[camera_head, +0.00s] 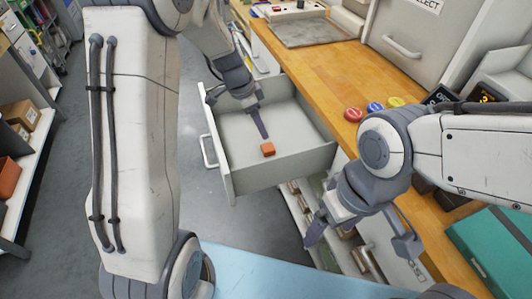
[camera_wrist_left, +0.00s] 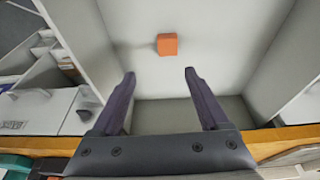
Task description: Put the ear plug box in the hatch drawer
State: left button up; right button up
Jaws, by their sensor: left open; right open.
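The ear plug box looks to be the small orange box (camera_head: 267,149), lying on the floor of the pulled-out hatch drawer (camera_head: 291,167). In the left wrist view the orange box (camera_wrist_left: 167,44) sits on the pale drawer bottom, beyond the fingertips and apart from them. My left gripper (camera_head: 262,134) is over the drawer, its fingers pointing down near the box. It is open and empty, with a wide gap between the fingers (camera_wrist_left: 160,75). My right gripper (camera_head: 360,245) is open and empty, in front of the counter, right of the drawer.
The wooden counter (camera_head: 305,80) runs behind the drawer. Red, blue and yellow buttons (camera_head: 374,107) sit on it. A teal case (camera_head: 495,250) lies at the right. A grey tray (camera_head: 312,32) lies at the back. Shelves with boxes (camera_head: 22,115) stand at the far left.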

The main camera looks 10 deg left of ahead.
pick_arm(q)
jog(key=s+d+r, duration=0.4)
jog(key=s+d, duration=0.3)
jog(key=d, duration=0.1)
jog(key=s+d+r+n+g+y, duration=0.1)
jog(key=s+d, duration=0.1)
jog(key=s, duration=0.9)
jog(key=s+d+r+n, duration=0.1)
jog(key=s+r+n, duration=0.1)
jog(key=s, duration=0.9)
jog(key=shift+s+d+n+g+y, duration=0.2)
jog(key=shift+d+n+g+y, duration=0.1)
jog(key=shift+d+g+y, duration=0.1)
